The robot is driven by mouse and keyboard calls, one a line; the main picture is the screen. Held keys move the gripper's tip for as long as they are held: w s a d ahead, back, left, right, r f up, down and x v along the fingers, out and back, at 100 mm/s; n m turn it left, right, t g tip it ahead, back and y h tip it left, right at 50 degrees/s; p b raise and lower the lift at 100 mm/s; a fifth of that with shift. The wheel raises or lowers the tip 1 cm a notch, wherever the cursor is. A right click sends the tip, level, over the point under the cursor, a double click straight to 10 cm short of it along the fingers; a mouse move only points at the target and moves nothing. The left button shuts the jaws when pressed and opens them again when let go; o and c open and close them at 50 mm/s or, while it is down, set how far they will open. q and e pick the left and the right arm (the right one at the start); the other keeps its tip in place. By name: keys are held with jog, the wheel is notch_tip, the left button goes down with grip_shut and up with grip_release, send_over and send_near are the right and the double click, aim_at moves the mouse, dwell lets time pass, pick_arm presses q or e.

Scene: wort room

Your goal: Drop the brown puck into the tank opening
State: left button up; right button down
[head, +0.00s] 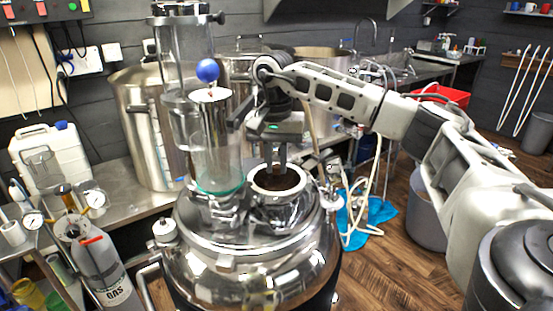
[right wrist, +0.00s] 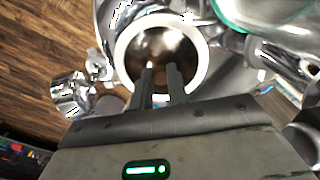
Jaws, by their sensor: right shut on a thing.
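The steel tank (head: 255,262) stands in front of me with a round, pale-rimmed opening (head: 252,192) on its lid. My right gripper (head: 275,168) points down over this opening, its fingertips at about the rim. It is shut on the brown puck, which I can hardly make out between the fingers. Brown shows below the fingertips within the rim; I cannot tell how much is puck and how much is tank inside. In the right wrist view the two fingers (right wrist: 160,78) reach over the ring-shaped opening (right wrist: 201,76). My left gripper is out of view.
Large steel pots (head: 145,130) stand behind. A grey gas bottle (head: 105,270) is at the left. The wooden floor at right is partly clear.

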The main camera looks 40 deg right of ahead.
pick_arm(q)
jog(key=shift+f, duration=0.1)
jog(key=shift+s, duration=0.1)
pick_arm(e)
jog(key=c, duration=1.3)
grip_release()
notch_tip(320, 180, up, 5)
jog(key=shift+w+a+f, duration=0.1)
pick_arm(q)
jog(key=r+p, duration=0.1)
jog(key=p, duration=0.2)
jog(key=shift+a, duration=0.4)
pick_arm(e)
notch_tip(320, 180, up, 11)
jog(key=shift+w+r, duration=0.1)
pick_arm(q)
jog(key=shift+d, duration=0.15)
